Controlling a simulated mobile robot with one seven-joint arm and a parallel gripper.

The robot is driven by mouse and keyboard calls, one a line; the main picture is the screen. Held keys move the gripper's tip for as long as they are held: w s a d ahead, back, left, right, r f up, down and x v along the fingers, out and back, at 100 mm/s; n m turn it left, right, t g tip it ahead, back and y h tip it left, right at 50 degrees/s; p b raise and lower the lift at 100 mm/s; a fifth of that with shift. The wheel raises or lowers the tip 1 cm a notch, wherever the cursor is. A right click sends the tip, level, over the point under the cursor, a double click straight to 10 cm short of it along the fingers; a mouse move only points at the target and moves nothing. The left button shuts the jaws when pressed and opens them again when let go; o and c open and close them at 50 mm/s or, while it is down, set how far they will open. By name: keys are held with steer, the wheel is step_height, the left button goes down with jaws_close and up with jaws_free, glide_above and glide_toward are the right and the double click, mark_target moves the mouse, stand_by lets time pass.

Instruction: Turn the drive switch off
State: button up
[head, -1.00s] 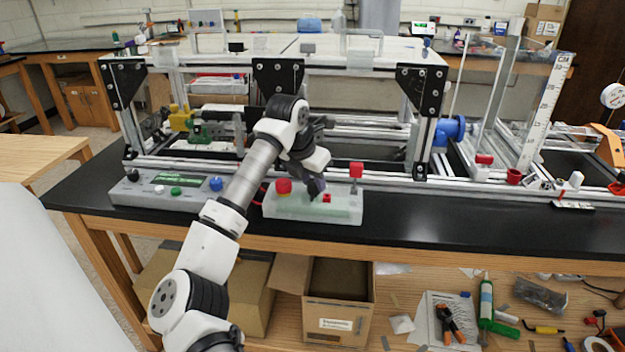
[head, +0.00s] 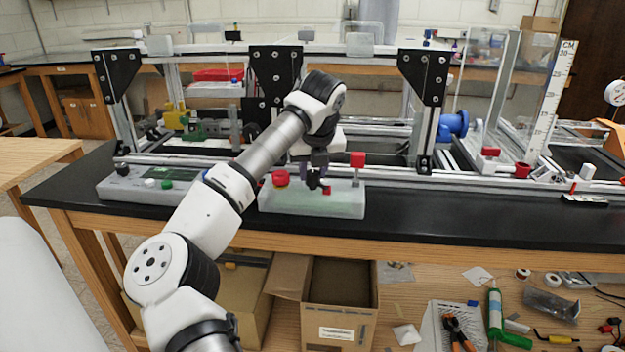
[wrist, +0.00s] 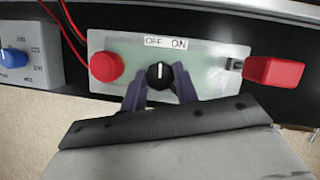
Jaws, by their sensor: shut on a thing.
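The drive switch (wrist: 160,73) is a small black knob with a white pointer line, on a pale green-grey control box (wrist: 215,62). In the wrist view its pointer stands nearly straight up, between the OFF label (wrist: 153,41) and the ON label (wrist: 179,43). My gripper (wrist: 160,82) has one dark finger on each side of the knob and is shut on it. In the head view, my gripper (head: 315,180) is over the middle of the same box (head: 285,202), and the knob is hard to make out there.
A red round button (wrist: 106,67) sits left of the knob, and a red block-shaped part (wrist: 274,72) sits at the box's right end. A grey box with a blue knob (wrist: 12,57) stands further left. A metal extrusion frame (head: 275,80) rises behind.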

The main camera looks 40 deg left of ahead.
steer(key=n+b, duration=0.1)
steer(key=n, duration=0.1)
steer(key=n+g+b, duration=0.1)
steer(key=n, duration=0.1)
steer(key=shift+w+n+g+y, duration=0.1)
steer(key=shift+n+g+y, duration=0.2)
steer(key=shift+y, duration=0.1)
steer(key=shift+n+g+b, duration=0.65)
steer(key=shift+n+g, duration=0.05)
steer(key=shift+n, duration=1.1)
steer(key=o, duration=1)
steer(key=v, duration=1.4)
steer(key=shift+w+d, duration=0.1)
steer(key=shift+w, duration=0.05)
steer(key=shift+f, duration=0.1)
